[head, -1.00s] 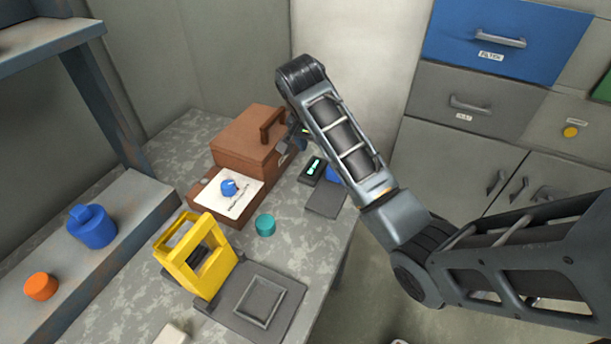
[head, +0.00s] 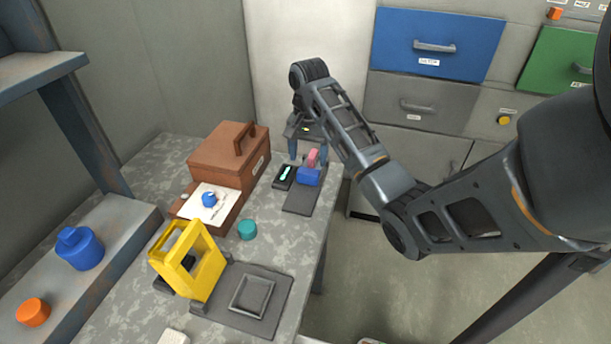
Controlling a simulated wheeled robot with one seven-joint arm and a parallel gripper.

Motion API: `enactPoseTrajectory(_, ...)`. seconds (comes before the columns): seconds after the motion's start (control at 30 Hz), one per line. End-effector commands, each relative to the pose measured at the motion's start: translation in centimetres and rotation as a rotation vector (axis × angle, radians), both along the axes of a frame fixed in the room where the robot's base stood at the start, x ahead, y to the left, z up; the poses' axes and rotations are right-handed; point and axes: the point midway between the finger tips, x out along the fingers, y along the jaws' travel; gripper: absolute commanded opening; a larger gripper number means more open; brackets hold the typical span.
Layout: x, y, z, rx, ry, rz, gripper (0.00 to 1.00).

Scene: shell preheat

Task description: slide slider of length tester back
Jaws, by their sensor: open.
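What appears to be the length tester (head: 300,201) is a dark flat plate near the right edge of the workbench. A blue block (head: 309,176), likely its slider, sits at the plate's far end. A pink piece (head: 313,158) stands at the blue block, and I cannot tell whether it is attached. A black display with a cyan readout (head: 284,176) lies just left of it. My gripper (head: 306,152) points down just behind and above the blue block, open and empty. My wrist partly hides its right finger, and contact with the block cannot be judged.
A brown box (head: 225,155) with a handle stands left of the tester, with a white dial card (head: 207,203) before it. A teal cylinder (head: 247,230), a yellow frame (head: 190,260) and a grey square tray (head: 252,296) are nearer. Drawers (head: 437,45) stand behind.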

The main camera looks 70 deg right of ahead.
Motion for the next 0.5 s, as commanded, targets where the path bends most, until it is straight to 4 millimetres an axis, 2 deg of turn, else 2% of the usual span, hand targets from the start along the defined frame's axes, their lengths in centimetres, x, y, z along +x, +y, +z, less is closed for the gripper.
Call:
enactPoseTrajectory(0.03,0.0,0.0,-1.0,0.000,0.000,0.000,0.74)
enactPoseTrajectory(0.3,0.0,0.1,-5.0,0.001,0.002,0.000,0.74)
enactPoseTrajectory(0.5,0.0,0.1,-6.4,0.000,0.002,0.000,0.74)
